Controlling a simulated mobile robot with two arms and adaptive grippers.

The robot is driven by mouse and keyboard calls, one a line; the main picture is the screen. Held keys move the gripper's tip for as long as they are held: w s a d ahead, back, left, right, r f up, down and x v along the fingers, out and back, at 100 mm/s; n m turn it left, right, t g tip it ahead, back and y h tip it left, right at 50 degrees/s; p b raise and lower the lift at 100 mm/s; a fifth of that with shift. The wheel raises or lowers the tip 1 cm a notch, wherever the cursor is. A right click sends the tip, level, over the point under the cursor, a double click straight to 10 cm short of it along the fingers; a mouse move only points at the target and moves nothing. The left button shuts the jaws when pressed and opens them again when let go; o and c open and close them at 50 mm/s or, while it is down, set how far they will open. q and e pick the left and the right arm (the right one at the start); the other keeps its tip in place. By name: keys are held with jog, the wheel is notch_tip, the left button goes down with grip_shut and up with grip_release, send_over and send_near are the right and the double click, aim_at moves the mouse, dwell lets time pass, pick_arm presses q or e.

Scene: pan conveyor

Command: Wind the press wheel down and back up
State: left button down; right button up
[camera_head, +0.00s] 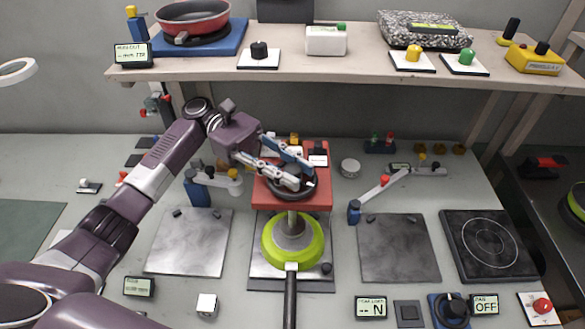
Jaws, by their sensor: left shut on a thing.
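The press (262,193) stands in the middle of the bench and has a red top block. A dark press wheel (285,193) sits on that block. My left gripper (303,178) reaches in from the left and is shut at the wheel, its fingers covering part of the rim. A shaft runs down from the red block to a grey round piece inside a lime-green pan (271,259). The pan's black handle points to the front. My right gripper is not in view.
Metal plates (190,241) and (400,248) flank the press, with a black hot plate (489,245) at the right. Blue-based swing arms (355,211) stand on both sides of the press. A shelf (200,68) with a red pan (193,20) spans the back.

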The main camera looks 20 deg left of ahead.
aim_at(285, 167)
pick_arm(q)
jog(key=c, duration=1.6)
grip_release()
jog(key=shift+v, duration=3.8)
